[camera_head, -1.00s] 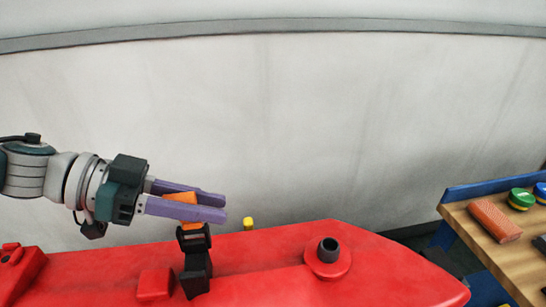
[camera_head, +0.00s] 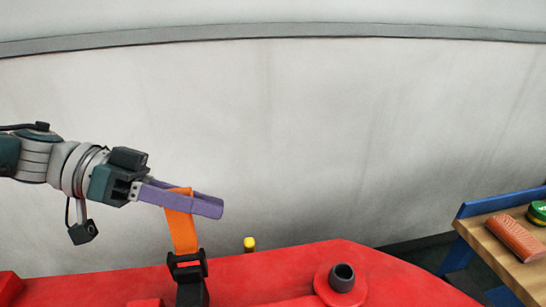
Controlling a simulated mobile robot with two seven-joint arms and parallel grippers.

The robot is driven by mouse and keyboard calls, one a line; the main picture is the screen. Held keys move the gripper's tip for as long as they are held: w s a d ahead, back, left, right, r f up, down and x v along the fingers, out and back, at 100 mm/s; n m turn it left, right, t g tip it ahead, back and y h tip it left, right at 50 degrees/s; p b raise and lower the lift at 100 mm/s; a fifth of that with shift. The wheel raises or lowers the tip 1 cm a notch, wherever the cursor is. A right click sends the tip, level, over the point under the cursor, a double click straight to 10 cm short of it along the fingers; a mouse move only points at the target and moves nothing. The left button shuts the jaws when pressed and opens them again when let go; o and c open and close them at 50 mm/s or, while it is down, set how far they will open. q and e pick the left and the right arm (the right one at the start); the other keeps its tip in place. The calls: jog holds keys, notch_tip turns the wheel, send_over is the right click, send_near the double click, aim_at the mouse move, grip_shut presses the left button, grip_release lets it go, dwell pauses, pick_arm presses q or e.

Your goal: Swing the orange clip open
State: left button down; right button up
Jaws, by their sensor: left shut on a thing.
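The orange clip (camera_head: 183,233) stands nearly upright above its black mount (camera_head: 188,277) on the red tank (camera_head: 245,273). My left gripper (camera_head: 203,200) has purple fingers that are shut on the upper end of the clip. The fingers point right and hide part of the clip's top. The clip's lower end meets the black mount. My right gripper is not in view.
A dark round port (camera_head: 342,277) with a red collar and a small yellow knob (camera_head: 249,244) stand on the tank. A wooden workbench (camera_head: 505,263) at the right holds a brick-like orange block (camera_head: 516,239) and a green round item (camera_head: 538,211). Space above the tank is clear.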

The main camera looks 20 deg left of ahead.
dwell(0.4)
pick_arm(q)
jog(key=c, duration=0.7)
grip_release()
jog(key=shift+a, duration=0.1)
jog(key=b+v, duration=0.2)
jog(key=v, duration=0.7)
jog(key=shift+s+a+r, duration=0.1)
jog(key=shift+a+r, duration=0.05)
jog(key=shift+a, duration=0.2)
